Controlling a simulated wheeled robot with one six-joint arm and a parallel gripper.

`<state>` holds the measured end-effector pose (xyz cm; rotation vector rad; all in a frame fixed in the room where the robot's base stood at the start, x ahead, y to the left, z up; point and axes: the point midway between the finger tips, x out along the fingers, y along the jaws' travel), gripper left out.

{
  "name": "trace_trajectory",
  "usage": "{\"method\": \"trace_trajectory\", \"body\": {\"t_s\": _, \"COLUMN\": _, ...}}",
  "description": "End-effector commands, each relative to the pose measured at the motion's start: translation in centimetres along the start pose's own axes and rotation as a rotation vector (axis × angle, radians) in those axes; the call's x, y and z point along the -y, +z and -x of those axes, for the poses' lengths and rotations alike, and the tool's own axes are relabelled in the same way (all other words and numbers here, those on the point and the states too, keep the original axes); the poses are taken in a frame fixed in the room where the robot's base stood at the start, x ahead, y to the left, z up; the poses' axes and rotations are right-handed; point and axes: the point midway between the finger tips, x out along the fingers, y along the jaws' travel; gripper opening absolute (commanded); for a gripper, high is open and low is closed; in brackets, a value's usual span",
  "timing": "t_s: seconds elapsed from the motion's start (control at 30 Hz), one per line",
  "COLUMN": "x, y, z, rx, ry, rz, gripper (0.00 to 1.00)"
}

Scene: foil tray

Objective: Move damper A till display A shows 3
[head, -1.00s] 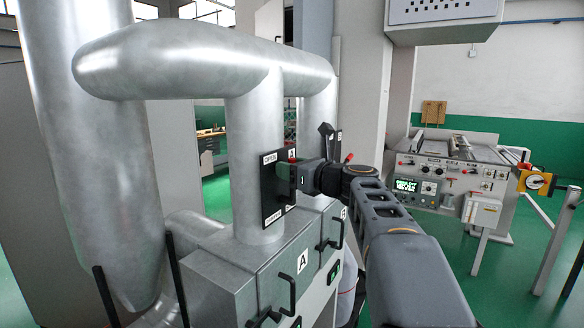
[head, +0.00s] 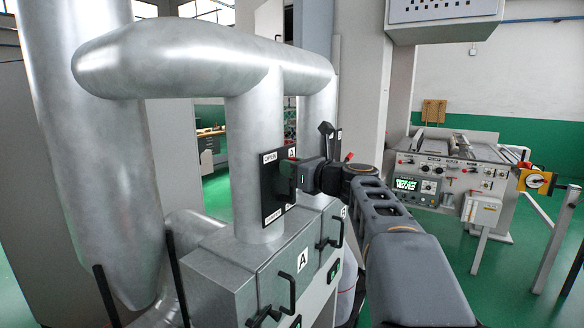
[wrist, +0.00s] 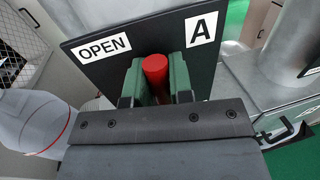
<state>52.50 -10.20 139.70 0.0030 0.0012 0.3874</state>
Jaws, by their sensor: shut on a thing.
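Damper A has a black plate (head: 270,214) on the near vertical duct, with an OPEN label at its top and an A label. In the wrist view the plate (wrist: 118,68) stands behind the fingers, and the lever's red grip (wrist: 155,68) sits between them. My gripper (wrist: 156,85) is shut on this red grip, near the OPEN end. In the head view my gripper (head: 287,178) is at the plate's right edge and hides the lever. A small green display (head: 296,322), under the A label on the cabinet, is cut by the bottom edge; its digit is unreadable.
Black cabinet handles (head: 286,292) stick out below. Another small green display (head: 333,272) is to the right. A control console (head: 440,175) stands farther right over green floor.

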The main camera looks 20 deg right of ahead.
Motion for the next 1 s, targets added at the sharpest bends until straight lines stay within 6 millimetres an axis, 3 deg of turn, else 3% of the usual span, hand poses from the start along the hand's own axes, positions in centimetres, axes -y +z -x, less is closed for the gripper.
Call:
{"method": "trace_trajectory", "body": {"t_s": 0.17, "x": 1.0, "y": 0.8, "z": -0.3, "rx": -0.024, "ry": 0.001, "rz": -0.109, "gripper": 0.0}}
{"method": "trace_trajectory", "body": {"t_s": 0.43, "x": 2.7, "y": 0.1, "z": -0.6, "rx": -0.062, "ry": 0.001, "rz": -0.304, "gripper": 0.0}}
{"method": "trace_trajectory", "body": {"t_s": 0.87, "x": 2.9, "y": -0.5, "z": -0.6, "rx": -0.067, "ry": 0.002, "rz": -0.34, "gripper": 0.0}}
{"method": "trace_trajectory", "body": {"t_s": 0.9, "x": 2.9, "y": -0.5, "z": -0.6, "rx": -0.067, "ry": 0.002, "rz": -0.34, "gripper": 0.25}}
{"method": "trace_trajectory", "body": {"t_s": 1.0, "x": 2.9, "y": -0.5, "z": -0.6, "rx": -0.067, "ry": 0.002, "rz": -0.34, "gripper": 0.34}}
